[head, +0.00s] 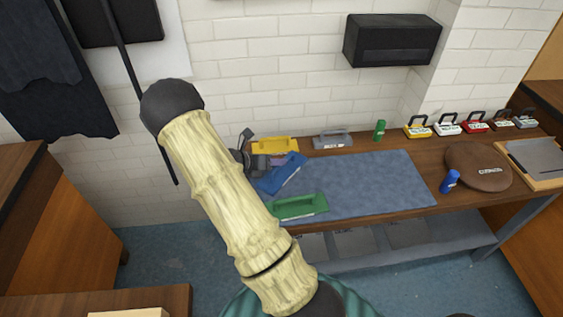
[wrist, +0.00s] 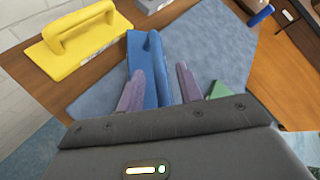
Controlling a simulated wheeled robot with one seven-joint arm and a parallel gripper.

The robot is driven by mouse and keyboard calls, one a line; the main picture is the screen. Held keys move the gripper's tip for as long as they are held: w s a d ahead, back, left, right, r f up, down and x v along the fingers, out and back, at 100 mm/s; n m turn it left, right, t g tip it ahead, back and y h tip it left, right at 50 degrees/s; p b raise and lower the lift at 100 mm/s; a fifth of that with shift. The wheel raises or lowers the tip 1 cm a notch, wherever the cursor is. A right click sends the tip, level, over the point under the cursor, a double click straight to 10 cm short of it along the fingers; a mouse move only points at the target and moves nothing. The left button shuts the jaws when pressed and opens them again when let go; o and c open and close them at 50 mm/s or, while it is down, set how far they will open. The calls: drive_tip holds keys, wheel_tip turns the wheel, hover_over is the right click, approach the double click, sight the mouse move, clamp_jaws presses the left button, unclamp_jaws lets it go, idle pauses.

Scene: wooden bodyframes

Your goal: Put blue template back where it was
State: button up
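The blue template (head: 287,174) lies tilted in angle at the left end of the blue mat (head: 375,180), partly hidden by my arm. In the wrist view the blue template (wrist: 138,55) has its raised handle running between the two purple fingers of my gripper (wrist: 159,72). The fingers stand apart, one on each side of the handle. I see a gap beside the handle, and I cannot tell whether either finger touches it. In the head view my gripper (head: 262,163) is at the template's upper left, mostly behind my arm.
A yellow template (head: 275,147) and a grey template (head: 333,140) stand along the wall. A green template (head: 300,207) lies at the mat's front edge. A green can (head: 380,130) and a blue can (head: 450,181) flank the mat. The mat's middle is clear.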

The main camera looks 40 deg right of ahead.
drive_tip(key=v, duration=0.8)
drive_tip(key=s+a+r+m+t+y, duration=0.2)
drive_tip(key=s+a+r+m+y, duration=0.2)
drive_tip(key=a+m, duration=0.5)
drive_tip(key=s+a+r+m+t+y, duration=0.2)
drive_tip(key=s+a+m+y, duration=0.6)
drive_tip(key=m, duration=0.7)
drive_tip(key=shift+s+a+r, duration=0.85)
drive_tip(key=shift+s, duration=0.15)
